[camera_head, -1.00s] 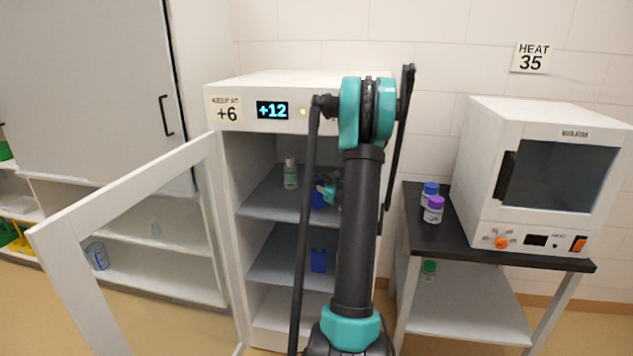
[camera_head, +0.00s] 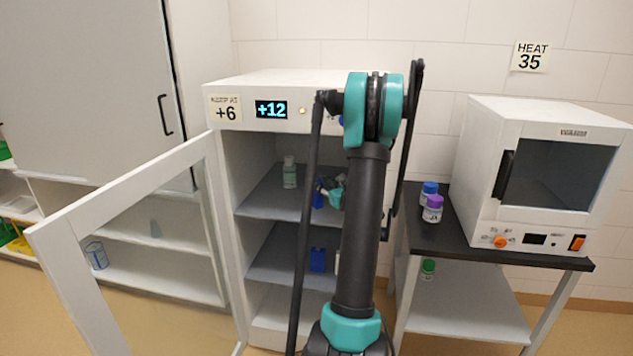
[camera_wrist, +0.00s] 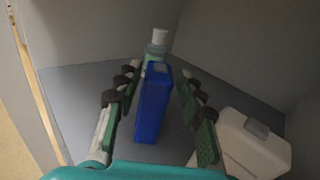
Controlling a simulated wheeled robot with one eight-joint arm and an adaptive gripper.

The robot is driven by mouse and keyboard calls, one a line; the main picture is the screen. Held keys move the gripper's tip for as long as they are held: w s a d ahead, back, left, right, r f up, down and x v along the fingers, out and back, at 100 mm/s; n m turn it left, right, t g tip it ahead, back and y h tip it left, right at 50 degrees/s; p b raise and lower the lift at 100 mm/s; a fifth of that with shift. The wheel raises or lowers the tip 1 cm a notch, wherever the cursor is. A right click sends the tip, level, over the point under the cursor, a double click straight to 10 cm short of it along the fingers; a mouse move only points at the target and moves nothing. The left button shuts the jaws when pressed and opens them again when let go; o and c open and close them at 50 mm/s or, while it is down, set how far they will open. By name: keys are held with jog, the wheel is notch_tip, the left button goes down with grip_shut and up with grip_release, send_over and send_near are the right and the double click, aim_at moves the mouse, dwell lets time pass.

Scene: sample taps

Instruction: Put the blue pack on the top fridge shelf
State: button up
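A blue pack (camera_head: 318,201) stands on the top fridge shelf (camera_head: 265,203), partly hidden by my gripper. In the wrist view this blue pack (camera_wrist: 154,105) is upright between my spread fingers, with a gap showing on each side. My gripper (camera_wrist: 163,68) is open; in the head view it shows (camera_head: 331,190) inside the fridge at the top shelf. A second blue pack (camera_head: 318,260) stands on the shelf below.
A green bottle with a white cap (camera_head: 290,172) stands behind the pack. A white container (camera_wrist: 250,150) is close to my right finger in the wrist view. The fridge door (camera_head: 125,190) is open to the left. Bottles (camera_head: 432,209) stand beside the heater (camera_head: 535,180).

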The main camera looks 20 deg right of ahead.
jog(key=s+d, duration=0.2)
jog(key=s, duration=0.6)
jog(key=s+a+f+n+g+y, duration=0.1)
jog(key=s+a+f+n+g, duration=0.15)
jog(key=a+n, duration=0.4)
jog(key=s+a+f+n+g, duration=0.1)
jog(key=s+a+n+g, duration=0.2)
jog(key=a+n, duration=0.35)
jog(key=s+a+f+n+g+y, duration=0.1)
jog(key=s+a+f+n+g, duration=0.2)
jog(key=a, duration=0.6)
jog(key=s+a+f+n+g+h, duration=0.1)
jog(key=s+f+n+g+h, duration=0.1)
jog(key=s+n, duration=0.7)
jog(key=s+a+f+n+g+h, duration=0.1)
jog(key=s+f+n+g+h, duration=0.2)
jog(key=s+n, duration=0.5)
jog(key=shift+s+a+f+n, duration=0.2)
jog(key=shift+s+f+n, duration=0.2)
jog(key=shift+f, duration=0.1)
jog(key=shift+a, duration=0.1)
jog(key=shift+c, duration=0.6)
